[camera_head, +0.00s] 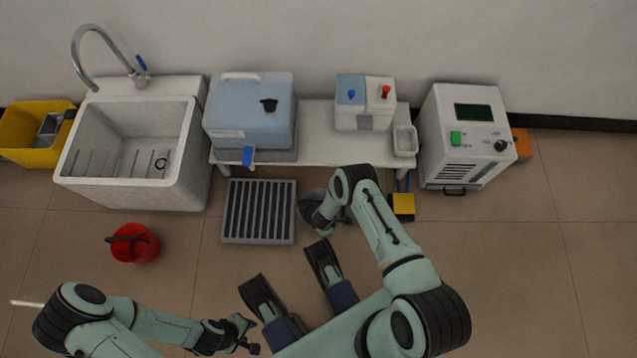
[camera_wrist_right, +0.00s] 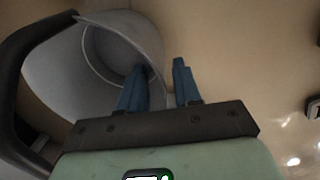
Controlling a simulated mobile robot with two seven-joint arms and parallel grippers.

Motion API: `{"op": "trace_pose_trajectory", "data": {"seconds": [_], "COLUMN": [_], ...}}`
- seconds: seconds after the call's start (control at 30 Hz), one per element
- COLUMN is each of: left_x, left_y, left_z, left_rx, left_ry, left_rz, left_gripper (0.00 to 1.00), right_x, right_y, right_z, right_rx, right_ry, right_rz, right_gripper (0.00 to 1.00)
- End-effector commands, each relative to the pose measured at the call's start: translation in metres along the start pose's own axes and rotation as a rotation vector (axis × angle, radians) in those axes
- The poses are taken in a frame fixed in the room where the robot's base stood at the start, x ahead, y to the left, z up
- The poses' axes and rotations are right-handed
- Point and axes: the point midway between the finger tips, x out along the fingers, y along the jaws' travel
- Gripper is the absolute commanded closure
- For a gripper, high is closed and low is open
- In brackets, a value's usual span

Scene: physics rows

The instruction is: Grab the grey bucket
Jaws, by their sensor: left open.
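The grey bucket (camera_head: 310,203) stands on the floor beside the floor grate in the head view, partly hidden by my right gripper and wrist. In the right wrist view the bucket (camera_wrist_right: 62,70) shows its open mouth, pale rim and dark handle. My right gripper (camera_head: 325,226) is at the bucket. Its two blue fingers (camera_wrist_right: 160,82) stand apart, one over the mouth and one outside, with the rim between them. Contact cannot be told. My left gripper (camera_head: 246,338) is open and empty at the bottom of the head view, away from the bucket.
A grey floor grate (camera_head: 259,238) lies left of the bucket. A red bucket (camera_head: 134,243) stands farther left. A low white table (camera_head: 325,147) is behind, with a white machine (camera_head: 460,135) on its right. A yellow block (camera_head: 404,205) is right of my right wrist.

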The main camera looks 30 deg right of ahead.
Motion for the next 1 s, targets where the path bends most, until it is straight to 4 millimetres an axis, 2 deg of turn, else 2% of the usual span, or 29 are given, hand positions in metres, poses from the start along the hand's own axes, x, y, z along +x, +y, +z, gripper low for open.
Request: {"op": "trace_pose_trajectory", "data": {"seconds": [0.2,0.27,0.3,0.33,1.0], "left_x": [0.0000,-0.0001,-0.0001,-0.0001,-0.0002], "left_y": [-0.0007,-0.0007,-0.0006,-0.0006,-0.0003], "left_z": [0.0007,0.0006,0.0006,0.0005,0.0001], "left_rx": [-0.001,-0.001,-0.001,0.000,0.000], "left_ry": [-0.003,-0.002,-0.002,-0.002,-0.001], "left_rz": [-0.002,-0.001,-0.001,-0.001,-0.001], "left_gripper": [0.57,0.57,0.57,0.57,0.57], "right_x": [0.0008,0.0007,0.0007,0.0006,0.0007], "right_y": [0.0001,0.0001,0.0000,0.0001,0.0001], "right_z": [0.0001,0.0002,0.0002,0.0002,0.0005], "right_rx": [0.001,0.001,0.001,0.001,0.001], "right_ry": [0.000,0.000,0.000,0.000,0.000], "right_rz": [0.000,0.000,0.000,0.000,0.000], "right_gripper": [0.67,0.83,0.96,1.00,1.00]}}
